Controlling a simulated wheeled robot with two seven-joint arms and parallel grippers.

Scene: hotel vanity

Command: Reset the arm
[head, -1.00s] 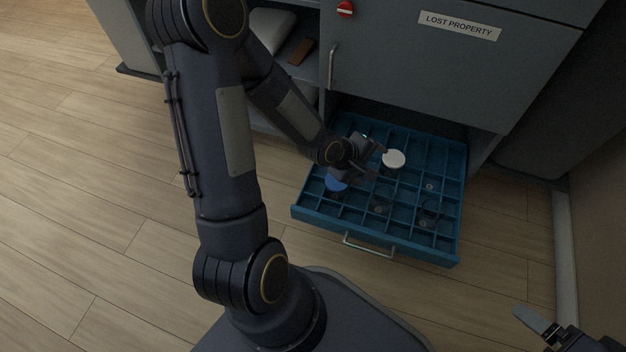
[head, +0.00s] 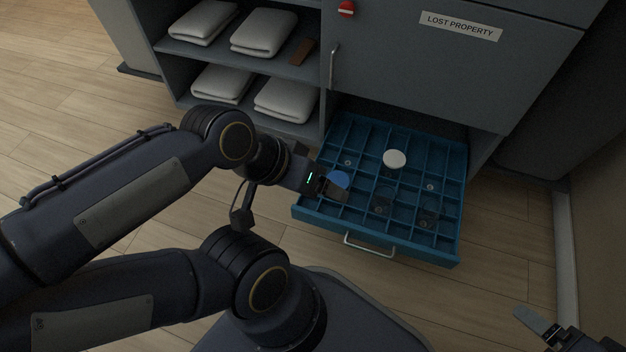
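My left arm comes in from the left. Its gripper (head: 335,190) is over the left front of the open blue drawer (head: 375,232). I cannot tell whether its fingers are apart; nothing shows held in it. A blue round item (head: 338,180) in the drawer is partly hidden behind this gripper. My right gripper (head: 540,325) is at the bottom right corner, well away from the drawer. Only part of it shows, and I cannot tell how its fingers stand.
The drawer has a grid of compartments with a white round item (head: 394,159) and several small dark or clear pieces. Its handle (head: 369,245) faces me. Shelves with folded white towels (head: 264,32) and a brown item (head: 302,51) stand left. A "LOST PROPERTY" door (head: 455,60) is above.

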